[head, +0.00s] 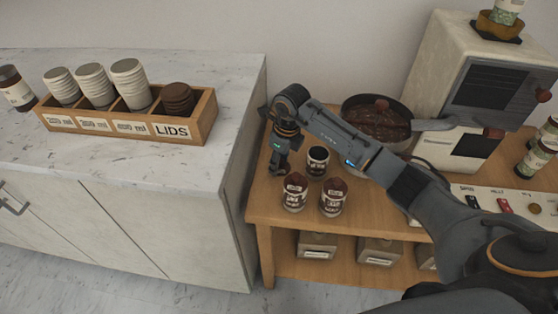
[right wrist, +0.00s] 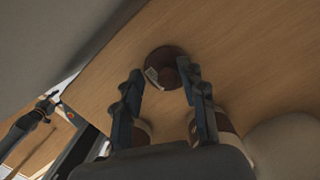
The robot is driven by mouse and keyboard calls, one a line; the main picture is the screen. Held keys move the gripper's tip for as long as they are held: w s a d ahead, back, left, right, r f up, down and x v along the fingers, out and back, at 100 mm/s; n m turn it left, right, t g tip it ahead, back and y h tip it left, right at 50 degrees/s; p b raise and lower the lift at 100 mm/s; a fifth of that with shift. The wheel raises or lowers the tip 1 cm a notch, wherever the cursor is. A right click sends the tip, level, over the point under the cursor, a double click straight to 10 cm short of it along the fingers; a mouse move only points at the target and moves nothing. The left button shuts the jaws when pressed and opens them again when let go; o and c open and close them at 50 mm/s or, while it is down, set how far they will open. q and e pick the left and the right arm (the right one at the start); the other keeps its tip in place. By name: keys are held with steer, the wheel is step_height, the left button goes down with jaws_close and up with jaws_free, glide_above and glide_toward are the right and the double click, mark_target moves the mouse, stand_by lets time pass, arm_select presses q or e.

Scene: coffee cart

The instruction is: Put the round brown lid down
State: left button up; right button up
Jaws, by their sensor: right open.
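A round brown lid (right wrist: 163,62) with a small pale label shows in the right wrist view, on the wooden top of the cart. My right gripper (right wrist: 161,73) is open, its two fingers apart, with the lid at their tips. The right fingertip overlaps the lid's edge in the picture; I cannot tell if they touch. In the head view the right gripper (head: 278,168) points down over the left end of the cart top, beside the cups, and the lid under it cannot be made out.
Two labelled cups (head: 294,193) (head: 333,198) and a dark-topped cup (head: 317,161) stand just right of the gripper. A large pan (head: 352,110) is behind. A wooden tray (head: 205,118) with cup stacks and brown lids (head: 178,98) stands on the marble counter (head: 130,170).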

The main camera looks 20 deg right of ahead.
mark_target(285, 171)
step_height(285, 171, up, 12)
steer(key=s+d, duration=0.1)
steer(key=shift+s, duration=0.2)
stand_by(0.5)
